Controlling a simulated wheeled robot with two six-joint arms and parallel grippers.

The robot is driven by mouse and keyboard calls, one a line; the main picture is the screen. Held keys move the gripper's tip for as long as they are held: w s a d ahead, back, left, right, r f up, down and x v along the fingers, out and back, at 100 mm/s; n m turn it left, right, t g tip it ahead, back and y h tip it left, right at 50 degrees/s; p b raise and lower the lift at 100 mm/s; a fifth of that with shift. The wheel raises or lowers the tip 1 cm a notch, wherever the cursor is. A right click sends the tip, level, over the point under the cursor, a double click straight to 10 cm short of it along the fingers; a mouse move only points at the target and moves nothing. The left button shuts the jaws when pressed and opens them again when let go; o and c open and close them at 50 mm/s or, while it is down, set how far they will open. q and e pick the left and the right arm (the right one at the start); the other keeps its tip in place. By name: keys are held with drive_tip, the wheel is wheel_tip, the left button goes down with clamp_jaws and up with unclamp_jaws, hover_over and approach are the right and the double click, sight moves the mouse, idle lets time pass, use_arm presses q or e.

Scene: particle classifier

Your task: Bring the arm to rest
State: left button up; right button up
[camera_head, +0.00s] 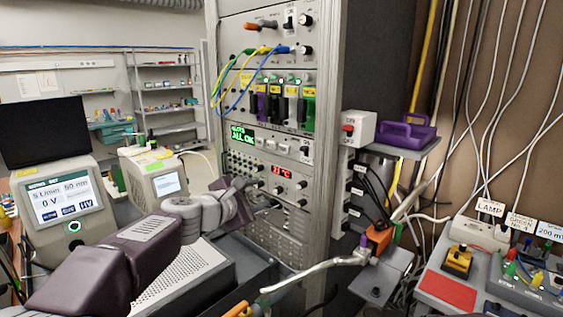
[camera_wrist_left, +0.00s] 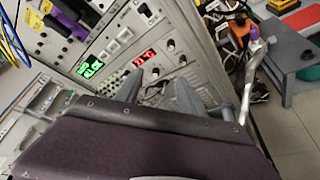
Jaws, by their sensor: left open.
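My left arm comes in from the lower left, with its dark purple forearm (camera_head: 110,262) and grey wrist. My left gripper (camera_head: 262,196) is in front of the lower part of the instrument rack (camera_head: 330,130). In the left wrist view its two grey fingers (camera_wrist_left: 158,92) stand apart with nothing between them, pointing at the rack panel near the red display (camera_wrist_left: 143,58). I cannot tell whether the fingertips touch the panel. My right gripper is not in view.
A metal lever (camera_head: 315,272) sticks out to the right of my left gripper. A purple object (camera_head: 405,132) sits on a small shelf. A boxy instrument with a screen (camera_head: 65,200) stands at left. Cables and a labelled box (camera_head: 480,232) are at right.

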use_arm(q)
drive_tip(key=s+a+f+m+g+y, duration=0.1)
drive_tip(key=s+f+m+g, duration=0.15)
drive_tip(key=f, duration=0.45)
drive_tip(key=s+a+f+m+g+y, duration=0.1)
drive_tip(key=s+a+f+m, duration=0.15)
drive_tip(key=f, duration=0.35)
drive_tip(key=s+a+f+m+g+y, duration=0.2)
drive_tip(key=s+a+f+m+g, duration=0.2)
drive_tip(key=s+f+m, duration=0.5)
drive_tip(key=s+a+f+m+g+y, duration=0.25)
drive_tip(key=s+a+f+m, duration=0.3)
drive_tip(key=s+f, duration=0.6)
drive_tip(key=s+d+f+g+b, duration=0.2)
drive_tip(key=s+f+b, duration=0.2)
drive_tip(key=f+b, duration=0.7)
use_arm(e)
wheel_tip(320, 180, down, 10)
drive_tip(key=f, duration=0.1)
use_arm(q)
wheel_tip(320, 180, up, 19)
drive_tip(key=p, duration=1.9)
drive_tip(key=shift+a, duration=0.2)
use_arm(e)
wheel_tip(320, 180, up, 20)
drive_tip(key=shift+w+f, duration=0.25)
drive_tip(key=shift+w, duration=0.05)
use_arm(q)
drive_tip(key=shift+m, duration=0.25)
